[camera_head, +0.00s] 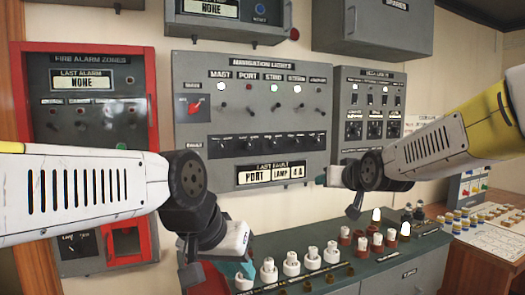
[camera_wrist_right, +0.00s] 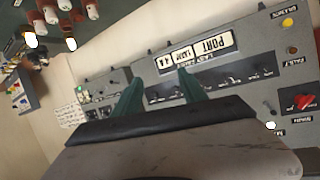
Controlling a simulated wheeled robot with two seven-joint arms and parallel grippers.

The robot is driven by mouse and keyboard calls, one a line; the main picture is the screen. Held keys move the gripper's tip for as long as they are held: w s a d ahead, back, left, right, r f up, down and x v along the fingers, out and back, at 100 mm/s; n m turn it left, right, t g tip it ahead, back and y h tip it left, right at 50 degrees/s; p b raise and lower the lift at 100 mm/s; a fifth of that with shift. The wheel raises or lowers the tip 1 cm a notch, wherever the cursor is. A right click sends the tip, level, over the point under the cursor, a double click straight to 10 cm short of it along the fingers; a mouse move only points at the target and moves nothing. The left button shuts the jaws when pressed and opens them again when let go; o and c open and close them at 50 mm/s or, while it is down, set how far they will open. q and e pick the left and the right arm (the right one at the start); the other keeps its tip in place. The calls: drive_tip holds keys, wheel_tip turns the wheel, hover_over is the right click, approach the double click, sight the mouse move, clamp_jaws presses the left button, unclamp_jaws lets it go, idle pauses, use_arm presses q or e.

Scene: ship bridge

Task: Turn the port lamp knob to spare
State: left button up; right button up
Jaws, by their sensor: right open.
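The grey navigation lights panel (camera_head: 250,75) is on the wall, with columns labelled mast, port, stbd, stern and another. A dark strip of small black knobs (camera_head: 245,142) runs below; the port knob is in its second column, its setting too small to read. The fault display (camera_head: 271,174) reads port, lamp 4A. My right gripper (camera_head: 322,180) is at the panel's lower right edge, away from the port column. In the right wrist view its two green fingers (camera_wrist_right: 160,92) are apart with nothing between them. My left gripper (camera_head: 243,268) is low over the counter, its fingers mostly hidden.
A red-framed fire alarm panel (camera_head: 84,90) is on the left, and another grey panel (camera_head: 369,110) is on the right. A red switch (camera_head: 194,106) sits on the navigation panel's left. The counter (camera_head: 385,258) below holds several white and red-brown lamps (camera_head: 332,252).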

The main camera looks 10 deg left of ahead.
drive_tip(key=w+a+r+n+t+y, duration=0.2)
drive_tip(key=w+a+t+y, duration=0.2)
drive_tip(key=w+a, duration=0.75)
drive_tip(key=n+t+y, duration=0.1)
drive_tip(key=n+y, duration=0.1)
drive_tip(key=y, duration=0.2)
approach(251, 148)
drive_tip(key=x, duration=0.8)
drive_tip(key=shift+w+a+r, duration=0.2)
drive_tip(key=shift+a, duration=0.05)
drive_tip(key=shift+c, duration=0.4)
drive_tip(key=shift+t, duration=0.3)
clamp_jaws()
